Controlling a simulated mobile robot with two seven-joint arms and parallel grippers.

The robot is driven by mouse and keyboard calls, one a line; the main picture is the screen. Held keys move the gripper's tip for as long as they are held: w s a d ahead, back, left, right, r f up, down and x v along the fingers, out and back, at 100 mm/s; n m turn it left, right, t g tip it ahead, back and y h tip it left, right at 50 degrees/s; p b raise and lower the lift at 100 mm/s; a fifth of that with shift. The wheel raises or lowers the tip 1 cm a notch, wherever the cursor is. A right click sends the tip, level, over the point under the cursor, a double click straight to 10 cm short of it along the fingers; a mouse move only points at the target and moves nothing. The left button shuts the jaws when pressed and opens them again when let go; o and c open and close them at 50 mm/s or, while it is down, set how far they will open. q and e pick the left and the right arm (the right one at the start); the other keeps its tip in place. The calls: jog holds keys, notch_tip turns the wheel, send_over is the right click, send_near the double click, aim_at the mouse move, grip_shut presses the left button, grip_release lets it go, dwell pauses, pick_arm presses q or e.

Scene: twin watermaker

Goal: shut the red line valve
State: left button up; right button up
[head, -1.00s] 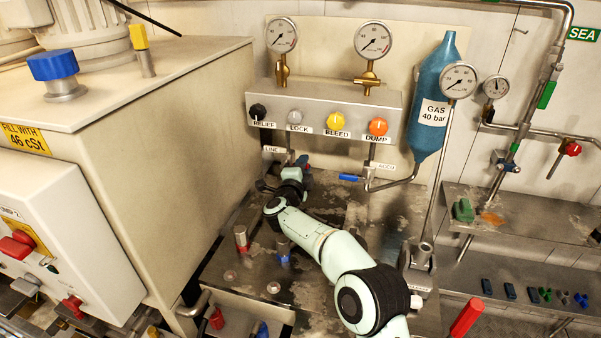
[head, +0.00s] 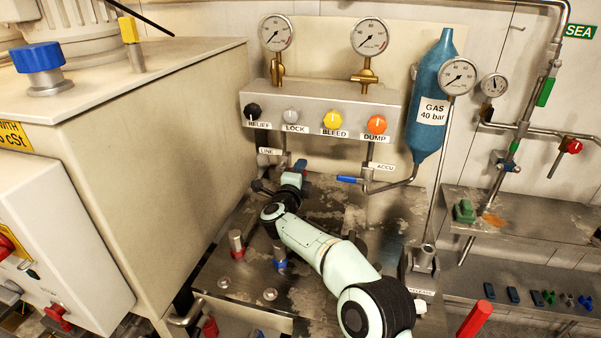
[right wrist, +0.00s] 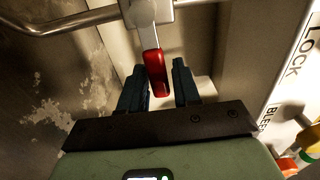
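The red line valve handle (right wrist: 154,74) shows in the right wrist view, hanging from a metal valve body on a pipe. My right gripper (right wrist: 158,66) is open, with one dark blue finger on each side of the handle. Gaps show between handle and fingers, so it is not gripped. In the head view my right gripper (head: 299,168) is below the panel, close to the LINE label (head: 269,152). There the arm and gripper mostly hide the line valve. My left gripper is not in view.
The valve panel (head: 322,97) with several knobs is above the gripper. A blue-handled valve (head: 348,180) by the ACCU label is to the right. The large tank (head: 150,170) stands close on the left. Red and blue posts stand on the bench.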

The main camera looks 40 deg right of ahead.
jog(key=shift+o, duration=0.4)
jog(key=v, duration=1.3)
jog(key=shift+s, duration=0.2)
jog(key=shift+a, duration=0.1)
